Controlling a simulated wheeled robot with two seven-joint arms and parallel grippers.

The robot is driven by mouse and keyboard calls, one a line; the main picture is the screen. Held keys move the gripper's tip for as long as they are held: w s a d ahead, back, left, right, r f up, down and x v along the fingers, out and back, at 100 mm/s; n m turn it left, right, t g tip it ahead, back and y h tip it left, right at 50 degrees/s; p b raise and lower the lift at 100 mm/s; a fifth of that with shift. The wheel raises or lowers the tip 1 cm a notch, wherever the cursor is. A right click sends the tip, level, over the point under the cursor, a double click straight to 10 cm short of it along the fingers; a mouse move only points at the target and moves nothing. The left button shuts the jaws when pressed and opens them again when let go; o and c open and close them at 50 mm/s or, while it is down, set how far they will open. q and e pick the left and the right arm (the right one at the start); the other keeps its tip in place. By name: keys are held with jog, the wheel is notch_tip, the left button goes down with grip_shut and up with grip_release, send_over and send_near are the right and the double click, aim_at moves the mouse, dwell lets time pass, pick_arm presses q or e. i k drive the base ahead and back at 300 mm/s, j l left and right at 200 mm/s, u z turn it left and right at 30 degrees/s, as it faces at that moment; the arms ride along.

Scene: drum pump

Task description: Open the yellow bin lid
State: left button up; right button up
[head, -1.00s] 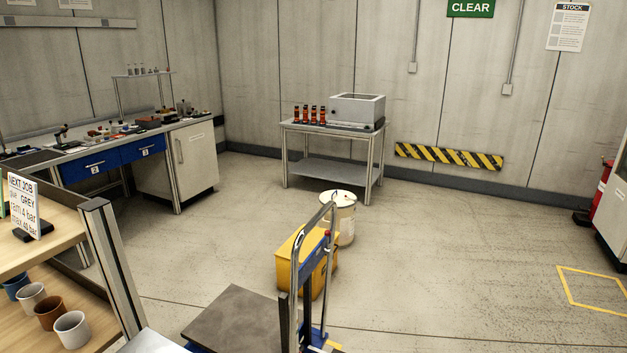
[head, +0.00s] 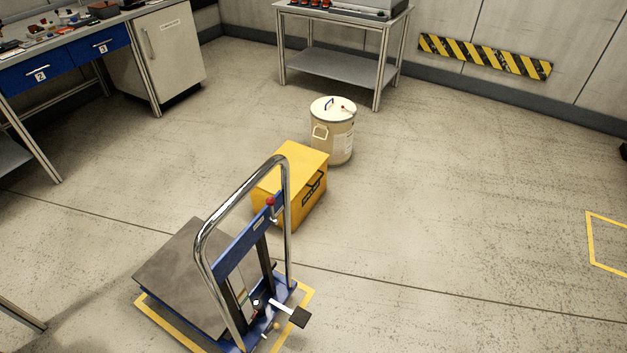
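The yellow bin (head: 308,205) stands on the floor near the middle of the head view. Its flat yellow lid (head: 300,160) looks shut. A dark latch or handle and a label show on its right-hand face. Neither of my grippers is in view.
A blue lift cart with a grey platform (head: 185,270) stands in front of the bin, inside yellow floor marking. A cream drum (head: 333,140) stands just behind the bin. A metal table (head: 340,68) and a workbench (head: 70,62) are farther back. Floor to the right is clear.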

aim_at(304, 162)
jog(key=i+l+u, duration=0.1)
jog(key=u, duration=0.6)
jog(key=i+l+u, duration=0.15)
jog(key=l+u, duration=0.2)
jog(key=l, duration=0.15)
jog(key=l+u, duration=0.35)
jog(key=l, duration=0.2)
jog(key=i+l+u, duration=0.1)
jog(key=l+u, duration=0.25)
jog(key=l, duration=0.2)
